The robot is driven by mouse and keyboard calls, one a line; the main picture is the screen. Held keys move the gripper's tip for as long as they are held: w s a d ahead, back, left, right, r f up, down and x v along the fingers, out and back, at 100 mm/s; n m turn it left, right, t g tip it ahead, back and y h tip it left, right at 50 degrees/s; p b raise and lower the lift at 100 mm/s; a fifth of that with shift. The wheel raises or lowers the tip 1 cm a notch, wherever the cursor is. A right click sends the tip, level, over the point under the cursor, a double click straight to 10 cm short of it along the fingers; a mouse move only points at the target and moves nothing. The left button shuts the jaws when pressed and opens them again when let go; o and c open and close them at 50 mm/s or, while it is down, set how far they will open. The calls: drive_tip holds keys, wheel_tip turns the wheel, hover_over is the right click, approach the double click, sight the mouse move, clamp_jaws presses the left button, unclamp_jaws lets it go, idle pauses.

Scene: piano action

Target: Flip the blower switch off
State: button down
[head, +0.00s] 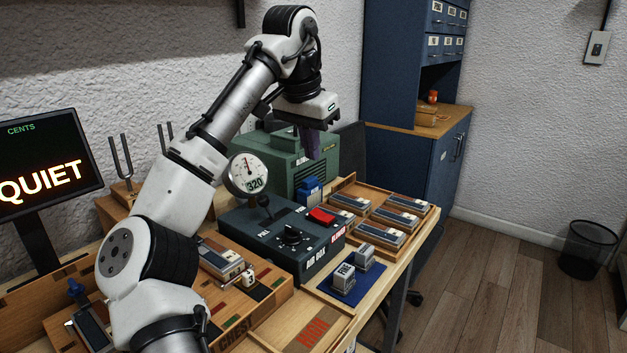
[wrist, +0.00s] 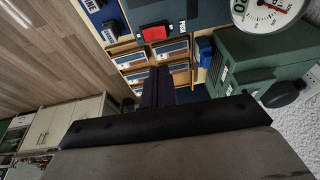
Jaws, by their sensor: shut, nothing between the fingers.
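A dark air box (head: 262,230) with a knob and a lever stands on the bench in the head view. A red rocker switch (head: 322,215), apparently the blower switch, sits on its right end. Its on or off position is too small to tell. In the wrist view the red switch (wrist: 154,33) lies near the top edge, beyond the fingers. My gripper (head: 309,150) is shut and empty, pointing down, above and behind the switch and clear of it. The gripper fingers also show in the wrist view (wrist: 158,84).
A green machine (head: 300,165) stands behind the air box, below my gripper. A round gauge (head: 247,175) is at the box's back left. A wooden tray (head: 430,207) with several grey blocks lies to the right. A screen (head: 45,170) at left reads QUIET.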

sight(318, 211)
drive_tip(key=x, duration=0.9)
drive_tip(key=a+x, duration=0.1)
drive_tip(key=x, duration=0.3)
drive_tip(key=shift+s+f+b, duration=0.35)
drive_tip(key=shift+r, duration=0.1)
